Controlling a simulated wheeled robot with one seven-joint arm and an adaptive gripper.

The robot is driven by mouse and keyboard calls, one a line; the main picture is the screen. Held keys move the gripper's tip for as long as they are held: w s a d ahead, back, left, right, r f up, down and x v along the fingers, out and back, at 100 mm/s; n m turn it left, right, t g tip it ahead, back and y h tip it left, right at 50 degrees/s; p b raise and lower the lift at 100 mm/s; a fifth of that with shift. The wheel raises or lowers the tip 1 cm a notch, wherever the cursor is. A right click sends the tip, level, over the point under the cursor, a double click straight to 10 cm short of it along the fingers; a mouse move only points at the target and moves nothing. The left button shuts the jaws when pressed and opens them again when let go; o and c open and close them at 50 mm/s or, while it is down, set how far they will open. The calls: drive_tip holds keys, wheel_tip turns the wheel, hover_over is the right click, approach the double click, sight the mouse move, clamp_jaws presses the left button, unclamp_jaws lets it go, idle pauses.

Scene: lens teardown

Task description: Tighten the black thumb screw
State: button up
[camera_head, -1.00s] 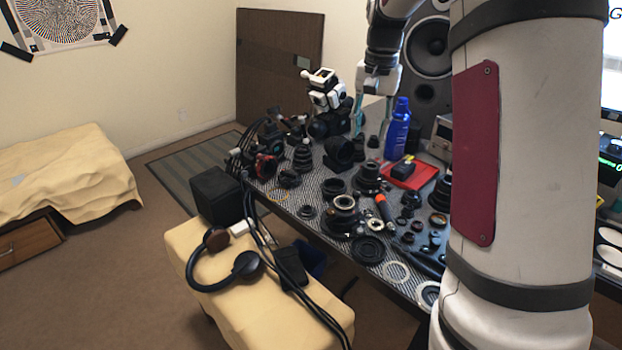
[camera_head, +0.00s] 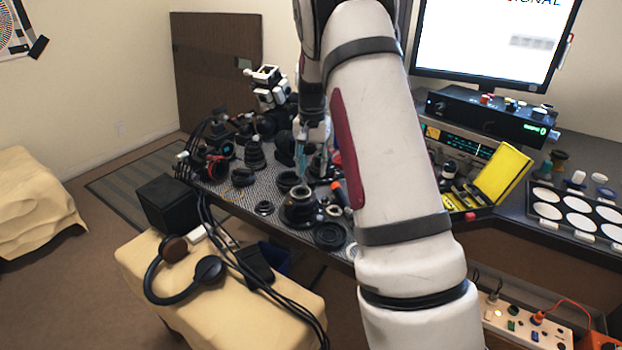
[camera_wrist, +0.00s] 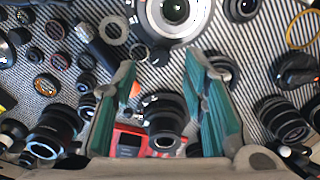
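My gripper (camera_head: 301,165) points down over the crowded lens bench, above a large lens assembly (camera_head: 299,210). In the wrist view my gripper (camera_wrist: 160,72) has its two teal fingers wide apart, with nothing held between them. A large lens with a silver ring (camera_wrist: 174,12) lies just beyond the fingertips at the top edge. A small black round part (camera_wrist: 140,52) lies beside that lens. I cannot tell whether it is the black thumb screw. A black stepped lens barrel (camera_wrist: 163,120) shows between the fingers, lower down.
Lens parts crowd the patterned mat (camera_wrist: 52,92). A red tray (camera_wrist: 127,140) lies under the gripper. A yellow case (camera_head: 502,173), a monitor (camera_head: 495,38) and a tray of white discs (camera_head: 580,212) stand right of my arm. A cloth-covered stool (camera_head: 140,262) with headphones stands in front.

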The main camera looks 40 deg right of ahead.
sight(312, 181)
drive_tip(key=shift+f, duration=1.9)
drive_tip(key=shift+c, duration=0.6)
clamp_jaws()
